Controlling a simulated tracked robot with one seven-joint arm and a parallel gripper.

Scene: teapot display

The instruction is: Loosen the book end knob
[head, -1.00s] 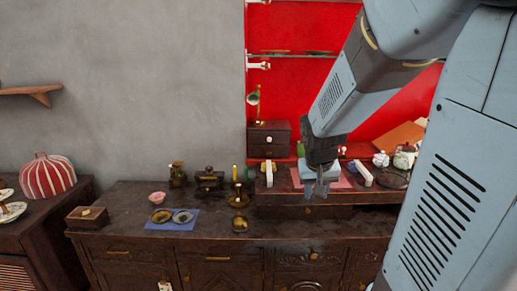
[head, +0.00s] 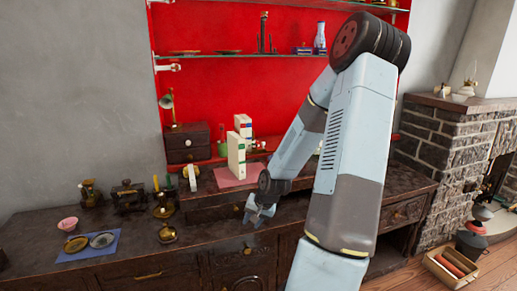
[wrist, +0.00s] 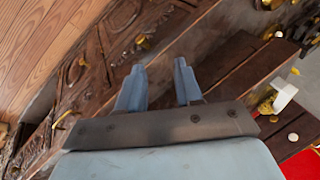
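A white upright piece (head: 193,178), which looks like a book end, stands on the raised part of the dark cabinet left of the pink mat in the head view. A similar white piece (wrist: 283,92) shows at the right of the wrist view, with a gold fitting (wrist: 267,103) beside it. I cannot tell for sure whether that fitting is its knob. My gripper (head: 256,215) hangs in front of the cabinet's upper drawer, right of and below the white piece. In the wrist view its fingers (wrist: 158,80) are apart with nothing between them.
A small drawer box (head: 187,142) is behind the white piece. Brass items and dishes (head: 102,240) fill the cabinet's left. A brick fireplace (head: 450,135) is at right. My arm hides part of the cabinet top.

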